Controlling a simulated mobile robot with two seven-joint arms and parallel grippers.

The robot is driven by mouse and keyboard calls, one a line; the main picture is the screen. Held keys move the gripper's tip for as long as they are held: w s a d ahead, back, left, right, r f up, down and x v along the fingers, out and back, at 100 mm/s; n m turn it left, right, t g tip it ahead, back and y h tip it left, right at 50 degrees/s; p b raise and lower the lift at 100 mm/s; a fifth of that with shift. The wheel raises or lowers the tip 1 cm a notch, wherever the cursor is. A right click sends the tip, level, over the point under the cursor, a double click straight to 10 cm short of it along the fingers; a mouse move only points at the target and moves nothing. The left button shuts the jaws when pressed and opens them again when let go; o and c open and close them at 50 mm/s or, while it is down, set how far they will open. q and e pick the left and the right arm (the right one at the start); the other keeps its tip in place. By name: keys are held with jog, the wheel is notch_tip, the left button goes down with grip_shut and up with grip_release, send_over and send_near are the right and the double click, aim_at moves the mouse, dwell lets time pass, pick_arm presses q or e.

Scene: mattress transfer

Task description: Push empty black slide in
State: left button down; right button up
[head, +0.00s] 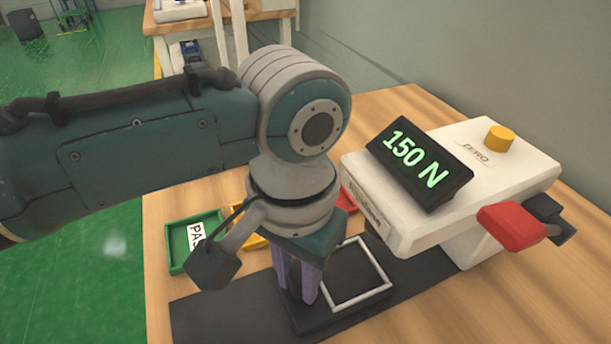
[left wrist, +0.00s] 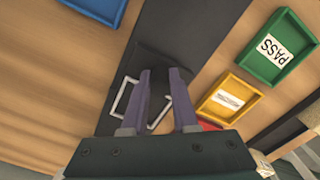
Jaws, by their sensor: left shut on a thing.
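The black slide (head: 345,290) is a flat dark plate with a white square outline (head: 386,266) on it. It lies on the dark strip in front of the test machine (head: 455,190), and nothing rests inside the outline. My left gripper (head: 308,298) points down at the slide's near left part, its purple fingers beside the white outline. In the left wrist view my left gripper (left wrist: 160,72) is shut on the black slide (left wrist: 150,62); the exact part between the fingertips is hard to see. My right gripper is not in view.
The machine has a display reading 150 N (head: 418,160), a yellow button (head: 499,138) and a red handle (head: 511,226). A green PASS tray (left wrist: 284,75), a yellow tray (left wrist: 228,118) and a partly hidden red tray (left wrist: 208,126) lie beside the strip. A blue tray (left wrist: 97,9) lies opposite.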

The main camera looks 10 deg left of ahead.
pick_arm(q)
jog(key=c, duration=1)
grip_release()
jog(key=shift+a, duration=0.1)
notch_tip(320, 180, up, 9)
jog(key=p, duration=0.2)
jog(key=shift+r+p, duration=0.1)
jog(key=shift+p, duration=0.3)
jog(key=shift+r, duration=0.4)
jog(key=shift+c, duration=0.2)
